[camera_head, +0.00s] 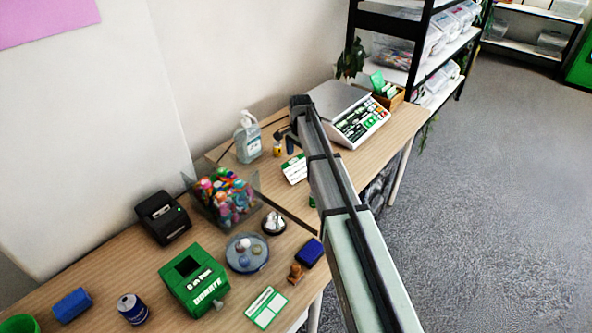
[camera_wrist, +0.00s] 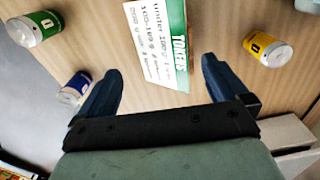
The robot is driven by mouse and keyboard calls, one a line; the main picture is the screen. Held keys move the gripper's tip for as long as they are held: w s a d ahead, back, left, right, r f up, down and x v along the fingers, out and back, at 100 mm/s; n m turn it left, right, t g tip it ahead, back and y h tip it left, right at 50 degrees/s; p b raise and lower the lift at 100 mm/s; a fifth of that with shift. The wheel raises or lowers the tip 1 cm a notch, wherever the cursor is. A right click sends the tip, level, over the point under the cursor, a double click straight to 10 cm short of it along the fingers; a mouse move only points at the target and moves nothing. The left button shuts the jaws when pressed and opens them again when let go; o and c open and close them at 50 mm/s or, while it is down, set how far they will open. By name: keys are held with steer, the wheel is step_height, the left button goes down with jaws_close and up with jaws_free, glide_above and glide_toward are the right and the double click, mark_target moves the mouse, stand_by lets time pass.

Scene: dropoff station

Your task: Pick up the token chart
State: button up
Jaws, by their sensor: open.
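The token chart (camera_wrist: 152,42) is a white card with printed weight lines and a green band reading TOKENS. In the wrist view it is at the top middle, its upper end cut off by the picture edge. It appears to be the white and green card (camera_head: 294,169) on the wooden table in the head view. My gripper (camera_wrist: 161,66) is open, with its two blue fingers spread to either side of the chart's near end. Nothing is held. In the head view the gripper (camera_head: 284,142) is small and partly hidden by my arm.
Small containers with green (camera_wrist: 36,28), blue (camera_wrist: 73,90) and yellow (camera_wrist: 263,49) labels stand around the chart. Bare wood lies between chart and yellow container.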

mark_target(299, 166)
steer(key=shift+w+a+f, duration=0.1)
steer(key=shift+a+f, duration=0.05)
steer(key=shift+f, duration=3.05)
steer(key=shift+c, duration=0.2)
steer(key=c, duration=0.9)
steer(key=shift+c, duration=0.2)
steer(key=shift+r, duration=0.1)
